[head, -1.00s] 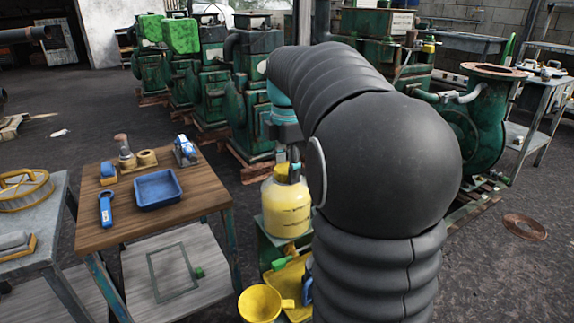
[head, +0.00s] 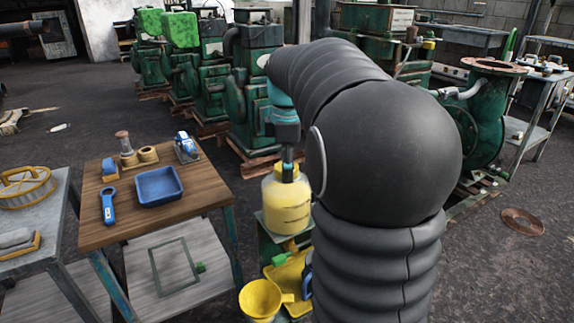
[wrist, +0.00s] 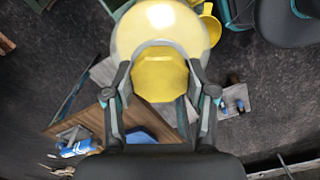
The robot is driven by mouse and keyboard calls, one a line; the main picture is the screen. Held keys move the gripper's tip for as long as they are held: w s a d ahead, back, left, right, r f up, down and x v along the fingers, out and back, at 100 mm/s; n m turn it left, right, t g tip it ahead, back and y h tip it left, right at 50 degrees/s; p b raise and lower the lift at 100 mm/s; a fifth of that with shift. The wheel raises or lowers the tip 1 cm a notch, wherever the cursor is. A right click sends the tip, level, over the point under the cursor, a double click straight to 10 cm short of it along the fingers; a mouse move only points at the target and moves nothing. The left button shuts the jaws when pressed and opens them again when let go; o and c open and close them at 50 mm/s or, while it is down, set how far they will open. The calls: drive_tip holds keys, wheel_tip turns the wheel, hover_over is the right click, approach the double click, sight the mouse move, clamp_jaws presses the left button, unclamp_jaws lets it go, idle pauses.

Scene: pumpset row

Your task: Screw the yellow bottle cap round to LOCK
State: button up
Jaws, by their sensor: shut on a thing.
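A yellow bottle (head: 286,205) stands on a small green stand beside the wooden table in the head view. Its pale rounded body also shows at the top of the wrist view (wrist: 190,22). The yellow cap (wrist: 159,76) lies between the two fingers of my gripper (wrist: 160,82) in the wrist view, with a finger against each side. My gripper is shut on the cap, above the bottle. In the head view the gripper is partly hidden behind my arm. No LOCK mark can be made out.
A wooden table (head: 205,199) at left holds a blue tray (head: 159,186), a blue tool (head: 107,205) and small fittings. A yellow funnel (head: 261,300) is below the bottle. Green pumps (head: 255,85) stand behind. A grey table (head: 50,235) is at far left.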

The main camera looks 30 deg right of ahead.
drive_tip(key=shift+s+f+m+p, duration=0.15)
drive_tip(key=shift+m+p, duration=0.25)
drive_tip(key=shift+m, duration=0.5)
drive_tip(key=o, duration=0.9)
drive_tip(key=shift+f+m, duration=0.1)
drive_tip(key=shift+m, duration=0.3)
drive_tip(key=o, duration=0.5)
wheel_tip(320, 180, up, 12)
drive_tip(key=shift+r, duration=0.1)
